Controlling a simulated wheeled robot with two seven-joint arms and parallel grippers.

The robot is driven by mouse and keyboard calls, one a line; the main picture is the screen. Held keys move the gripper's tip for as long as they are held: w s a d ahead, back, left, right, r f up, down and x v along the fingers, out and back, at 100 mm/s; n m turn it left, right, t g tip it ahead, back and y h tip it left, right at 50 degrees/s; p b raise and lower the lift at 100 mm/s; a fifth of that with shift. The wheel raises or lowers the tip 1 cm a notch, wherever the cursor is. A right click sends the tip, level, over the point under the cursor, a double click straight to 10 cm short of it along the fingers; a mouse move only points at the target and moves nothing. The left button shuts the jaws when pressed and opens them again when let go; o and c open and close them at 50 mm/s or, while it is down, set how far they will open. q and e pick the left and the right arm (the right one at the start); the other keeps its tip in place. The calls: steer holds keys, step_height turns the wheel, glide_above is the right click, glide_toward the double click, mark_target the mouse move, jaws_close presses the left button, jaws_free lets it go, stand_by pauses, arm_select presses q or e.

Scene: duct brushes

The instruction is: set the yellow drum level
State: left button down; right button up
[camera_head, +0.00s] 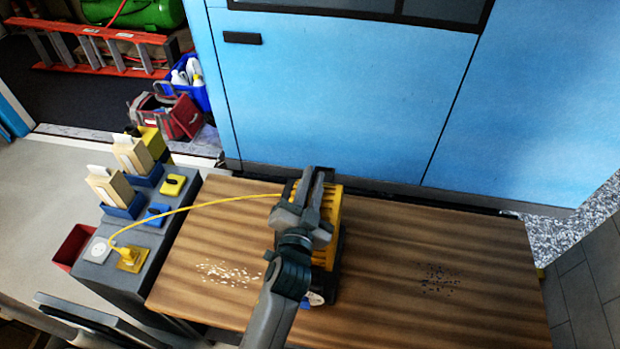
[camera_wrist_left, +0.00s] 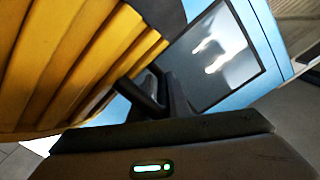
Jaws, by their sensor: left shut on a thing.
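The yellow drum (camera_head: 329,229) is ribbed, with dark parts at its edge, and is over the middle of the wooden table top (camera_head: 390,225). In the left wrist view the drum's yellow ribs (camera_wrist_left: 65,60) fill the upper left and run slanted. I cannot tell whether the drum rests on the table or is tilted. A yellow cable (camera_head: 195,207) runs from the drum to a yellow plug (camera_head: 131,259). My right gripper is out of view.
A grey side unit (camera_head: 100,270) at the left holds the plug, blue holders (camera_head: 124,210) and a yellow block (camera_head: 173,184). Pale crumbs (camera_head: 228,273) and dark bits (camera_head: 438,280) lie on the table. A blue panelled wall (camera_head: 340,100) stands behind. The table's right part is otherwise clear.

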mark_target(306, 205)
arm_select(q)
steer(key=c, duration=1.9)
jaws_free()
steer(key=shift+o, duration=0.4)
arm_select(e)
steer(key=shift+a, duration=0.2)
arm_select(q)
steer(key=shift+s+f, duration=0.1)
steer(key=shift+s, duration=0.2)
steer(key=b+v, duration=0.3)
steer(key=v, duration=0.6)
steer(key=shift+s, duration=0.4)
steer(key=shift+v, duration=0.8)
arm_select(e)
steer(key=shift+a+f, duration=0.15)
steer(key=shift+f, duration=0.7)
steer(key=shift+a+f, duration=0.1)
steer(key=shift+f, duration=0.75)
arm_select(q)
steer(key=shift+w, duration=0.1)
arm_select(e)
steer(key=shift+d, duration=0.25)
